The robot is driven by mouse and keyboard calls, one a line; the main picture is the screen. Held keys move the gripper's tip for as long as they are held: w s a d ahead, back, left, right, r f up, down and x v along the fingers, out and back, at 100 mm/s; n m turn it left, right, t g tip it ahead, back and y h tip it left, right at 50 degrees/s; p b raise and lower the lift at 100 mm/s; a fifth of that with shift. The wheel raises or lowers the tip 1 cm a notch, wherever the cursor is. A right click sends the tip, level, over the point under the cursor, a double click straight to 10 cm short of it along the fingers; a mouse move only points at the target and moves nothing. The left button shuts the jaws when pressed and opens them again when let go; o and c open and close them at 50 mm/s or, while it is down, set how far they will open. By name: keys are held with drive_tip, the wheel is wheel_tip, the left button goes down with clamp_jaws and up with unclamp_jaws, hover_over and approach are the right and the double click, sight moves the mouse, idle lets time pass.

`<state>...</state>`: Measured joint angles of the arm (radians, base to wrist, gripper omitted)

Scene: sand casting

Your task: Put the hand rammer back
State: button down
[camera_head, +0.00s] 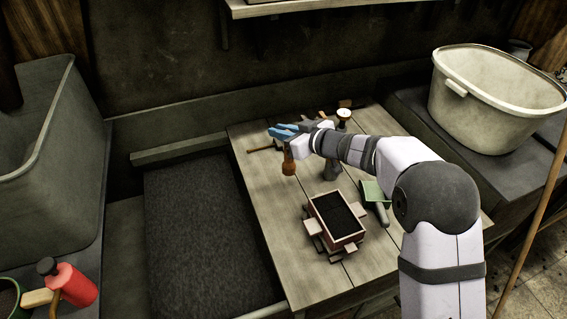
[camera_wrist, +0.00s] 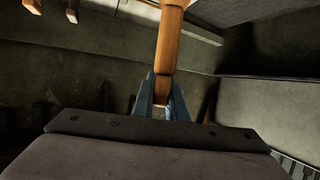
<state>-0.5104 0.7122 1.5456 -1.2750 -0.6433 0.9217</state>
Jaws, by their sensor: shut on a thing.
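The hand rammer, an orange-brown wooden tool (camera_head: 289,162), hangs roughly upright below my gripper's blue fingers. My gripper (camera_head: 284,132) is shut on it, over the back left part of the wooden bench (camera_head: 258,180). In the wrist view the wooden rammer (camera_wrist: 168,50) runs from between the fingers (camera_wrist: 160,98) up to the top edge. Its far end is cut off there. I cannot tell if its lower end touches the bench.
A casting flask with dark sand (camera_head: 335,215) stands on the bench front. A green-bladed tool (camera_head: 374,191) lies to its right. A pale round-topped tool (camera_head: 343,114) and small tools are at the back. A dark sand bed (camera_head: 205,235) lies left; a white tub (camera_head: 480,105) stands right.

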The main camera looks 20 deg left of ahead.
wheel_tip(320, 180, down, 7)
drive_tip(key=p, duration=0.1)
drive_tip(key=shift+f, duration=0.2)
idle(0.4)
drive_tip(key=shift+f, duration=0.2)
drive_tip(key=c, duration=1.8)
unclamp_jaws()
drive_tip(key=shift+o, duration=0.2)
drive_tip(key=b+v, duration=0.2)
drive_tip(key=v, duration=1)
drive_tip(key=shift+r+b, duration=0.15)
drive_tip(key=shift+b, duration=0.25)
